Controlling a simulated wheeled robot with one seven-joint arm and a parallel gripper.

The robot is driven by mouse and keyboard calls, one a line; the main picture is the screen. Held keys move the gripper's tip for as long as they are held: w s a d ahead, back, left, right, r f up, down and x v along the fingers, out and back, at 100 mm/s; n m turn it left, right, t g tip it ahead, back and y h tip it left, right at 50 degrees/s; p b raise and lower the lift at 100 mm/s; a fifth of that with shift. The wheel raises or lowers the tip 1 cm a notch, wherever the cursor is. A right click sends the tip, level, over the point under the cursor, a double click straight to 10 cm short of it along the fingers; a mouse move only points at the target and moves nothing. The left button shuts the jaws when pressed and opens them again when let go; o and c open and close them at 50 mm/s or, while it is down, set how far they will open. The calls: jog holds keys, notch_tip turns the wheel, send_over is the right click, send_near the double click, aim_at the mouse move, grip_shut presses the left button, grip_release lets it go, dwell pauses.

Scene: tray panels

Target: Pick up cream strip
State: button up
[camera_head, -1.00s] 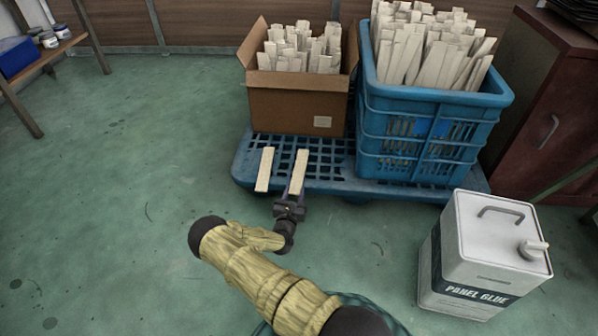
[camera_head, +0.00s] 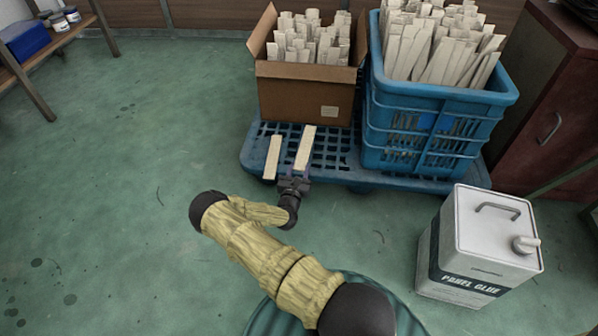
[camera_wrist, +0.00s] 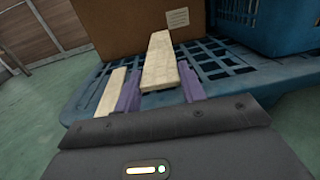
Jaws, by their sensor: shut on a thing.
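Two loose cream strips show at the left end of the blue pallet. My gripper (camera_head: 297,176) is shut on the right-hand cream strip (camera_head: 306,147), which points away from me towards the cardboard box. In the wrist view the held strip (camera_wrist: 161,62) lies between the two purple fingers of my gripper (camera_wrist: 160,90). I cannot tell whether it is clear of the pallet. The other cream strip (camera_head: 272,157) lies to the left, apart from the held one, and it also shows in the wrist view (camera_wrist: 110,93) just outside the left finger.
The blue pallet (camera_head: 335,160) carries a cardboard box (camera_head: 290,95) and a blue crate (camera_head: 430,105), both full of cream strips. A panel glue can (camera_head: 470,255) stands on the floor at the right. Open green floor lies to the left.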

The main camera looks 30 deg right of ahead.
jog(key=shift+r+p, duration=0.6)
jog(key=shift+r, duration=0.85)
jog(key=shift+r, duration=0.1)
